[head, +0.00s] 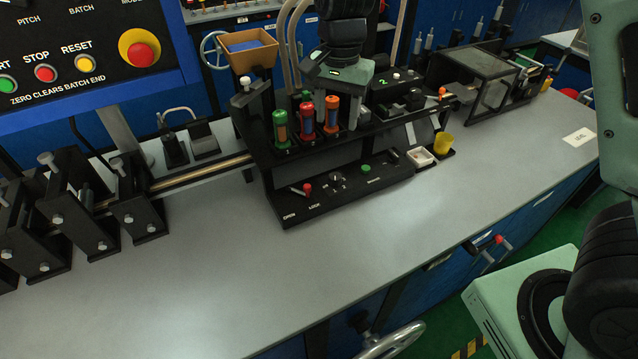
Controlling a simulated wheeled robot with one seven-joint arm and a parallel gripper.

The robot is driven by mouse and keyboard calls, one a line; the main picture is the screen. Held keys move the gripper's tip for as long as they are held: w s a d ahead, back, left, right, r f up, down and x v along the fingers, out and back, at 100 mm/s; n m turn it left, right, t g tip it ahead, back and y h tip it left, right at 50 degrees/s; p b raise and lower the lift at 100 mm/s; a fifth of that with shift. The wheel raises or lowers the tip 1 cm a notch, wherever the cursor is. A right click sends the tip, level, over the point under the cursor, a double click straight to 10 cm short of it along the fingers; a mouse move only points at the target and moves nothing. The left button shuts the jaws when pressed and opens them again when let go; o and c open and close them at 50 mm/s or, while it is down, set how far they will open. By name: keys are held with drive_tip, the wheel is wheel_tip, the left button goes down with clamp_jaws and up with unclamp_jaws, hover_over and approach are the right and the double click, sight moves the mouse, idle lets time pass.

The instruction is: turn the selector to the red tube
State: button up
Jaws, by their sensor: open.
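The selector looks like the small dark knob (337,181) in the middle of the black control panel; its pointer direction is too small to read. Behind it stand three upright capped tubes: the green tube (281,130) at left, the red tube (307,120) in the middle and the orange tube (331,115) at right. My gripper (338,82) hangs from above, just behind the orange tube, above and apart from the knob. It is open; its fingertips are largely hidden, and I see nothing held.
A red-tipped lever (303,190) is left of the knob, marked OPEN and LOCK; a green button (366,169) is right. A white tray (420,157) and a yellow cup (443,144) stand farther right. The grey bench (380,225) is clear in front.

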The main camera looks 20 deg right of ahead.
sight(335, 176)
drive_tip(key=shift+m, duration=0.6)
drive_tip(key=f+p, duration=0.1)
drive_tip(key=f, duration=0.5)
drive_tip(key=w+f, duration=0.1)
drive_tip(key=f, duration=0.5)
drive_tip(key=d+f+p, duration=0.1)
drive_tip(key=f, duration=0.4)
drive_tip(key=shift+w+f+p, duration=0.2)
drive_tip(key=shift+f+p, duration=0.15)
drive_tip(key=shift+f, duration=0.05)
drive_tip(key=c, duration=1)
